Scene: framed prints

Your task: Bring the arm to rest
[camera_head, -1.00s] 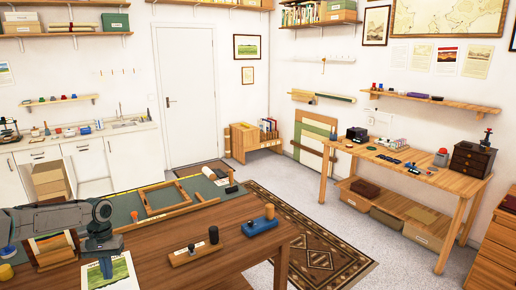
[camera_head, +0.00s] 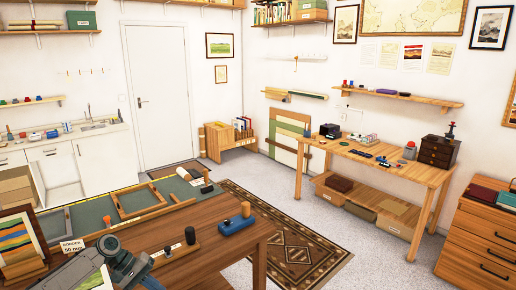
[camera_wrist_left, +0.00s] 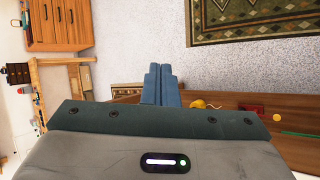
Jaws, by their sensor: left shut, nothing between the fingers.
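My left arm comes in at the bottom left of the head view, low over the front of the wooden workbench (camera_head: 215,262). Its gripper (camera_head: 143,270) is near the lower edge of the picture. In the left wrist view the blue-grey fingers (camera_wrist_left: 161,86) are pressed together with nothing between them. A picture of a landscape (camera_head: 95,280) is partly hidden by my arm. My right gripper is not in view.
An empty wooden frame (camera_head: 135,203) lies on the green mat (camera_head: 90,213). Patterned rug (camera_head: 300,255) and grey floor lie beyond.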

